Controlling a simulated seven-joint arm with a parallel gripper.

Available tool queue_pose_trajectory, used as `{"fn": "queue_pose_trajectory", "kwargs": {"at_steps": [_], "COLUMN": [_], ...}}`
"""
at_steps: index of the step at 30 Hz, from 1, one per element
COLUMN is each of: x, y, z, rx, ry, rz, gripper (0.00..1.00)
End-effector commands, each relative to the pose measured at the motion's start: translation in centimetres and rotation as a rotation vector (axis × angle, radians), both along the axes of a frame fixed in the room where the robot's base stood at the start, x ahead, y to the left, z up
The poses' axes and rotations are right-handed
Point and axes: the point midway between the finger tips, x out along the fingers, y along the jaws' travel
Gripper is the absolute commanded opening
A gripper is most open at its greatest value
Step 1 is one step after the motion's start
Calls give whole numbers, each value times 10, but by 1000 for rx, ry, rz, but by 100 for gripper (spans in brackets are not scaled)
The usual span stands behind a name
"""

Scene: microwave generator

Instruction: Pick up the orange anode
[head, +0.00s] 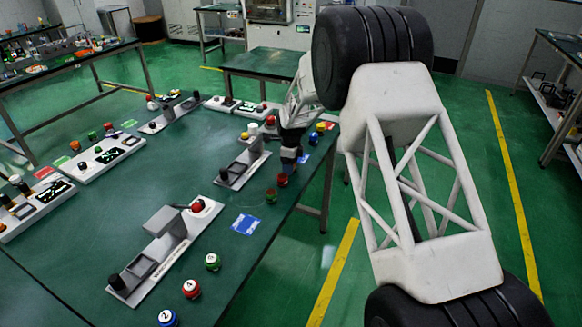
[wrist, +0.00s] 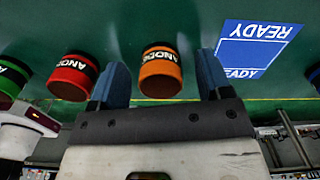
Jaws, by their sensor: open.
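The orange anode (wrist: 160,72) is a short cylinder with a black band lettered ANODE. It stands on the green table in the wrist view, between the two blue fingers of my gripper (wrist: 163,66). The fingers are open, with a visible gap on each side of it. I cannot tell exactly how far beyond the fingertips it sits. In the head view my gripper (head: 289,158) is low over the right edge of the table, and I cannot pick out the orange anode there.
A red anode (wrist: 73,77) stands just left of the left finger, and a green one (wrist: 10,78) farther left. A blue READY card (wrist: 255,47) lies to the right. In the head view, a grey-and-white device (head: 243,165) stands left of my gripper.

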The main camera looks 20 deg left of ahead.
Motion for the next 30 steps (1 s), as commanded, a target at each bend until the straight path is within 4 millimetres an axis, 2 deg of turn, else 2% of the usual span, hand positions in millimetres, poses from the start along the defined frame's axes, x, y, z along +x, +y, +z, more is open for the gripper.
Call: {"fn": "queue_pose_trajectory", "kwargs": {"at_steps": [4,15,16,25,30], "x": [0,0,0,0,0], "y": [0,0,0,0,0], "z": [0,0,0,2,9], "rx": [0,0,0,0,1], "ry": [0,0,-1,-1,-1], "rz": [0,0,0,0,0], "gripper": [70,14,11,11,11]}}
